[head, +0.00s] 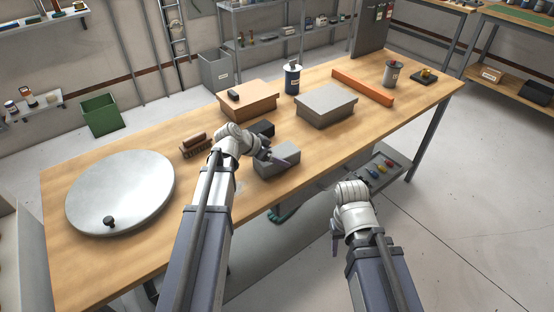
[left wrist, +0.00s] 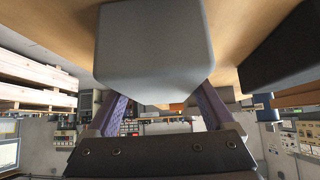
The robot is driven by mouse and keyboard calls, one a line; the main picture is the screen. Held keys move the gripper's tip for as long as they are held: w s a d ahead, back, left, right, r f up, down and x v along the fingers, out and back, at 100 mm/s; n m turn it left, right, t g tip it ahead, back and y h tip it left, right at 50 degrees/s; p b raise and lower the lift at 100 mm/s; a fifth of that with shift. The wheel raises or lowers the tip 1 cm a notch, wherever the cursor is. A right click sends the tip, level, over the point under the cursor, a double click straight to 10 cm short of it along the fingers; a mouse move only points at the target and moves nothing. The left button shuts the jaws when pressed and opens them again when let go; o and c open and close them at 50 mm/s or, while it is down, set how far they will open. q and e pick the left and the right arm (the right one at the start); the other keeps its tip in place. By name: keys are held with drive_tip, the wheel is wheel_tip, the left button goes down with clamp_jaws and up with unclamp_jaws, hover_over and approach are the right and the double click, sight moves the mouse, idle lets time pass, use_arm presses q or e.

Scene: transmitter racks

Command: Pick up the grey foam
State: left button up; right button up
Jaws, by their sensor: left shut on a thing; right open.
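The grey foam (head: 274,165) is a plain grey block near the front edge of the wooden table. It fills the upper middle of the left wrist view (left wrist: 153,50), between two purple fingers. My left gripper (head: 273,158) reaches over the table and is shut on this foam. Whether the foam touches the table or hangs just above it, I cannot tell. My right gripper (head: 338,240) is empty and open, held low in front of the table; its fingers are mostly hidden.
A black block (head: 262,129) lies just behind the foam; a dark block also shows in the left wrist view (left wrist: 287,52).

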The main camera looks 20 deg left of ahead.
sight(277, 153)
use_arm(q)
drive_tip(key=shift+c, duration=0.7)
drive_tip(key=shift+r, duration=0.15)
wheel_tip(277, 153, up, 10)
drive_tip(key=p, duration=1)
